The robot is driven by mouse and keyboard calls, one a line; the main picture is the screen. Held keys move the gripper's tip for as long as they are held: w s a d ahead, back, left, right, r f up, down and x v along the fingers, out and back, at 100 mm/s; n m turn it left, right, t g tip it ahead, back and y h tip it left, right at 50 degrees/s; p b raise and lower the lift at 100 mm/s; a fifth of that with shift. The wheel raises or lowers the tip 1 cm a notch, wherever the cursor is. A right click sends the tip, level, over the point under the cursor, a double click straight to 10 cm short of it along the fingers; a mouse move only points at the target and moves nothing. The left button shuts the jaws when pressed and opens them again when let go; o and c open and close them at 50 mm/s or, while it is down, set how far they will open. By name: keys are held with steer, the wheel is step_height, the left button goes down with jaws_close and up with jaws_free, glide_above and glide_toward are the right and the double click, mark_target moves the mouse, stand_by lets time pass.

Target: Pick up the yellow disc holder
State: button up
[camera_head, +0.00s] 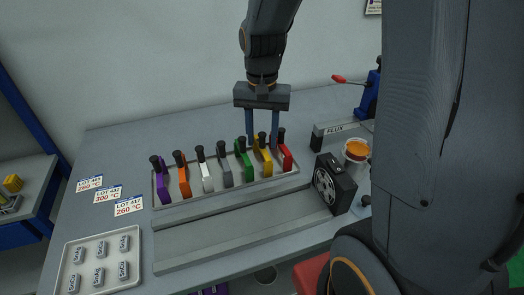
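The yellow disc holder (264,157) stands upright in the row of coloured holders on the long grey tray (230,188), near its right end, with a black knob on top. My gripper (262,140) points straight down over it. Its two fingers are spread, one on each side of the black knob, with a visible gap to it. The fingertips reach down near the green and red holders' knobs; whether they touch anything is hard to tell.
The green holder (243,160) and red holder (286,157) stand close on either side. Grey, white, orange and purple holders fill the left.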

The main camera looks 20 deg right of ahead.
mark_target(262, 147)
steer(key=shift+f+p, duration=0.65)
steer(key=shift+f, duration=2.15)
jaws_close()
